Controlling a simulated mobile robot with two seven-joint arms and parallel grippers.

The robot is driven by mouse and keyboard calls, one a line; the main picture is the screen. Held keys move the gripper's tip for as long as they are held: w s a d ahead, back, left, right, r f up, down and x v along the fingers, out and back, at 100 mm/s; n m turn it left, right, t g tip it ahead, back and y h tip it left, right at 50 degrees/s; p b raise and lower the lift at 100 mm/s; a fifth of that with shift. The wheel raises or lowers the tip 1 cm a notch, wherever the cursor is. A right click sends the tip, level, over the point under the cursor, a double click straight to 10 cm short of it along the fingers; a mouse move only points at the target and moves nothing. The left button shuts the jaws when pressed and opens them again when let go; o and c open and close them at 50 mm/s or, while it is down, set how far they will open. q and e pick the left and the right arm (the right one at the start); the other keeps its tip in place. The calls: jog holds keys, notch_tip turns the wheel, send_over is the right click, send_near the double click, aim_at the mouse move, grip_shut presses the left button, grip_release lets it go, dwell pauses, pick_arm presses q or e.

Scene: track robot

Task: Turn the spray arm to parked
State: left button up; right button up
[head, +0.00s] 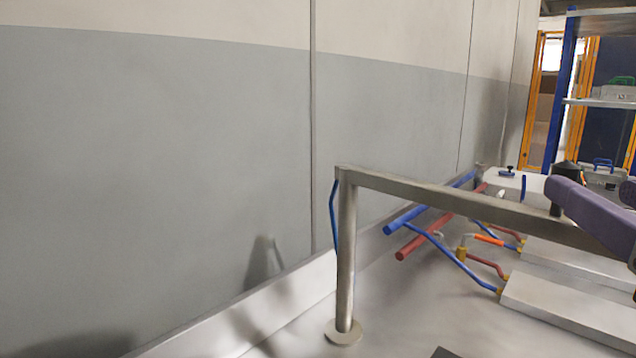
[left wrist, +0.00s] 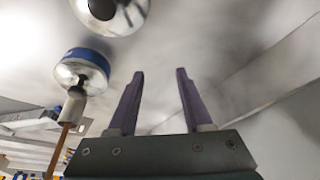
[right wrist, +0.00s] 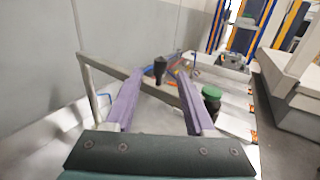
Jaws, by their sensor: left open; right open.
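The spray arm (head: 450,195) is a grey metal beam. It runs level from the top of an upright post (head: 346,255) on a round foot, toward the right of the head view. It also shows in the right wrist view (right wrist: 115,72). My right gripper (head: 585,195) is open near that end. In the right wrist view its purple fingers (right wrist: 160,78) appear on either side of the knob; contact cannot be told. My left gripper (left wrist: 160,72) is open and empty, away from the arm.
Blue and red pipes (head: 420,240) and pale flat blocks (head: 565,295) lie beyond the beam. A dark green-capped object (right wrist: 211,95) shows by my right finger. A grey wall (head: 150,180) bounds the left.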

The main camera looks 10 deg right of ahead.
aim_at(468, 202)
jog(key=p+x, duration=0.1)
jog(key=x, duration=0.8)
jog(key=shift+w, duration=0.25)
jog(key=shift+d, duration=0.15)
grip_shut()
dwell(0.9)
